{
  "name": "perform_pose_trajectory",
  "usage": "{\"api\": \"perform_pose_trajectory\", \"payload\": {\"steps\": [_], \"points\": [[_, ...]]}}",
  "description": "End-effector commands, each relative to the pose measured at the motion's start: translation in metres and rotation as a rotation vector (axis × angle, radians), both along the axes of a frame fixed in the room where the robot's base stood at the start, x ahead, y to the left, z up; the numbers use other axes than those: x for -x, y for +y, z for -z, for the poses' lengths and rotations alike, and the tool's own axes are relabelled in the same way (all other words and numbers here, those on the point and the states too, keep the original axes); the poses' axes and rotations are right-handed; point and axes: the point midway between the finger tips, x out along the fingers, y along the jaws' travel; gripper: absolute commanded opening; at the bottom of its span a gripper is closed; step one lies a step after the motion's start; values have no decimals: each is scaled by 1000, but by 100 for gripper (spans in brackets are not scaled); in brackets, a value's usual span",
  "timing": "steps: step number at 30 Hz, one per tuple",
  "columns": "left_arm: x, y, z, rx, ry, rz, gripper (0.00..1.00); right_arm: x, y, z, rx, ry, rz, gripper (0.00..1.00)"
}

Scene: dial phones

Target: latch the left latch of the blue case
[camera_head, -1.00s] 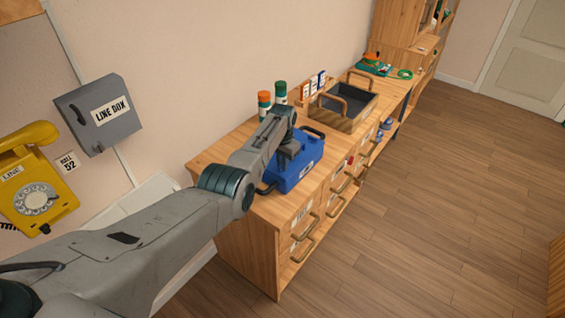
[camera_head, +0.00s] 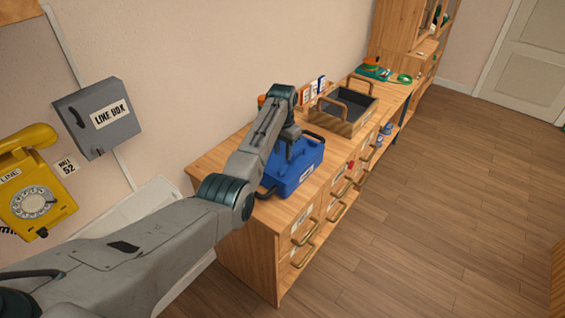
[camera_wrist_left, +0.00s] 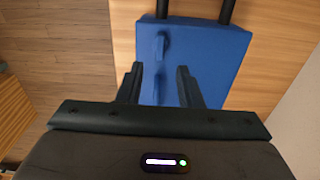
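The blue case (camera_head: 301,167) lies on the wooden cabinet top with a white label on its front face. My left gripper (camera_head: 288,158) is over the case, partly hidden by my own wrist. In the left wrist view the case (camera_wrist_left: 215,55) fills the upper middle, with two dark bars at its top edge. A blue raised latch (camera_wrist_left: 160,46) shows on it, and another blue piece lies lower, between the fingers. My left gripper (camera_wrist_left: 158,80) has its two fingers apart, with a gap between them over the case. My right gripper is not in view.
A wooden tray (camera_head: 345,120) with handles stands behind the case. The cabinet (camera_head: 250,240) has drawers with protruding handles. A grey line box (camera_head: 98,118) and a yellow dial phone (camera_head: 35,190) hang on the wall at left.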

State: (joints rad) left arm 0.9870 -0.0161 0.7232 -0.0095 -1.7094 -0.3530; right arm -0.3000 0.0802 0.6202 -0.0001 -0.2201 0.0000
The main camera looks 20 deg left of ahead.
Motion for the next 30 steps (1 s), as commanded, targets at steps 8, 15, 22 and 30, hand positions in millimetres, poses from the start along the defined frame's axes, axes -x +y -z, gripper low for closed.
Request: {"api": "perform_pose_trajectory", "payload": {"steps": [8,15,22,30], "points": [[0,0,-30,0,0,0,33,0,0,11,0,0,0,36],[0,0,-33,0,0,0,33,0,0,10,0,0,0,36],[1,0,-32,0,0,0,33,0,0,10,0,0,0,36],[37,12,27,-7,-27,-50,33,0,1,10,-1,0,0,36]]}}
